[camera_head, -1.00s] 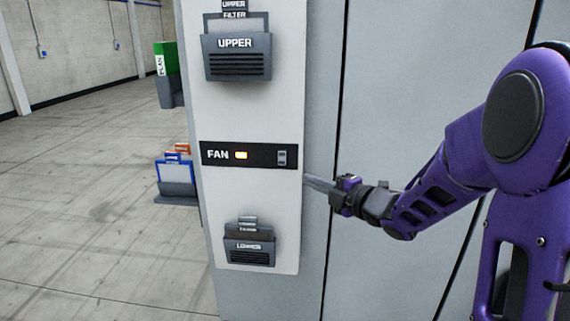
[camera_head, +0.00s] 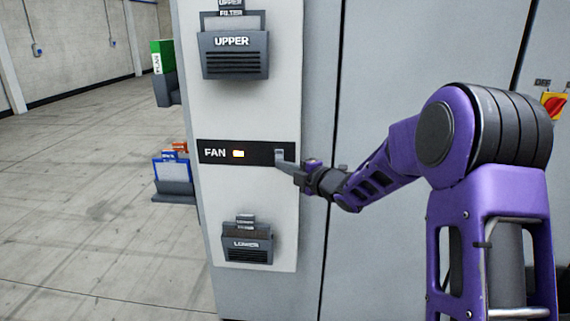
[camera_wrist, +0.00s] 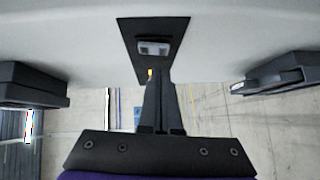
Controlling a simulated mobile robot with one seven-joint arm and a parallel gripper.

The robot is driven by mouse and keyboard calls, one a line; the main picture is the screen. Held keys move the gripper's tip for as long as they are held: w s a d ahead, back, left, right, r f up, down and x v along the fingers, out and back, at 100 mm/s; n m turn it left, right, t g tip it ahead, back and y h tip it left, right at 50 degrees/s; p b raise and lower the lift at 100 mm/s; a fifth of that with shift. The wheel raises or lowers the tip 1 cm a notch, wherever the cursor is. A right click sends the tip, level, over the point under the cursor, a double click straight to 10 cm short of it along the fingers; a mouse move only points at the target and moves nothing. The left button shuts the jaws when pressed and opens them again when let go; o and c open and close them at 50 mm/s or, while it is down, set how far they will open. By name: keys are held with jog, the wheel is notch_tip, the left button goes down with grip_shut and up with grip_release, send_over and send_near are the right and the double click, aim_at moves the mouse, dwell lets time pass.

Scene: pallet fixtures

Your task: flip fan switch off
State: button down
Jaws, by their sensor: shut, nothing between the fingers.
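The fan switch (camera_head: 280,154) is a small grey rocker at the right end of the black FAN strip (camera_head: 259,153) on the white panel.
The UPPER filter holder (camera_head: 235,55) juts out above the strip and the LOWER holder (camera_head: 247,245) below it. A red and yellow knob (camera_head: 554,104) is on the cabinet at the right. Open floor (camera_head: 90,200) lies to the left.

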jog(key=shift+w+d+f, duration=0.1)
jog(key=shift+w+f, duration=0.05)
jog(key=shift+w, duration=0.9)
jog(key=shift+w+b, duration=0.25)
jog(key=shift+b, duration=0.25)
jog(key=shift+f, duration=0.2)
